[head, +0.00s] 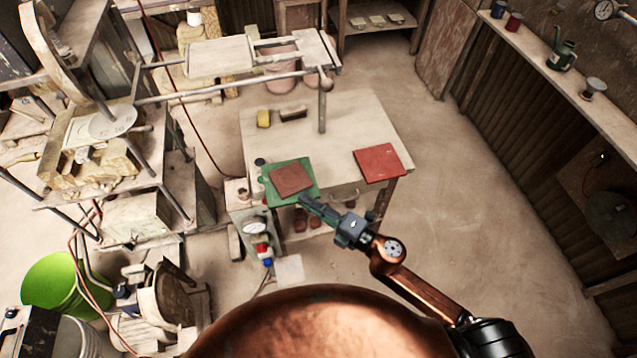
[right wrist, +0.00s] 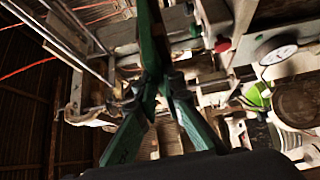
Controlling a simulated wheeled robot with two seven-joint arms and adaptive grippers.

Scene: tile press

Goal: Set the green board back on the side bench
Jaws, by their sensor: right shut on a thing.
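The green board (head: 310,192) is at the front left corner of the pale wooden bench (head: 345,125), with a brown-red tile (head: 291,179) lying on it. My right gripper (head: 305,201) reaches in from the lower right and is shut on the board's near edge. In the right wrist view the green board (right wrist: 150,45) shows nearly edge-on between the fingers (right wrist: 165,85). I cannot tell whether the board rests on the bench or is just above it. My left gripper is not in view.
A red board (head: 378,163) lies on the bench's right side. A yellow block (head: 263,118) and a dark brush-like piece (head: 293,114) lie farther back. A box with a gauge (head: 255,228) stands below the green board. Floor to the right is clear.

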